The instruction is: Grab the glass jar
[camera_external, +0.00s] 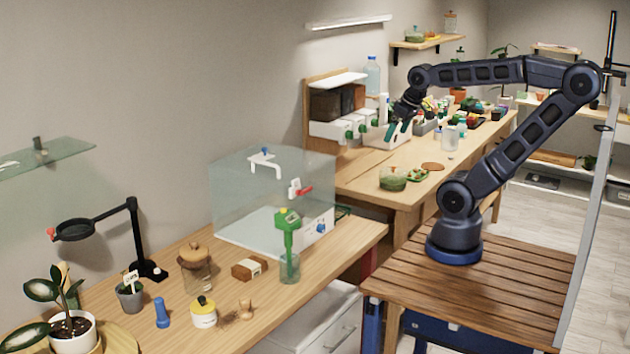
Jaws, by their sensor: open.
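A glass jar (198,277) with a brown wooden or cork lid stands upright on the near wooden bench, left of the clear box. A clear glass (290,268) with a green-handled tool in it stands to its right. Another clear jar or cup (450,139) stands on the far bench. A small lidded jar (450,22) is on the high wall shelf. My gripper (396,132) is open and small in the picture, with teal fingers pointing down by the white drawer unit over the far bench. It is well away from the near-bench jar and appears empty.
The clear box (270,200) stands between the near jar and the far bench. A wooden block (249,269), a yellow-topped pot (204,312), a blue bottle-like piece (161,313) and a magnifier stand (140,240) surround the jar.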

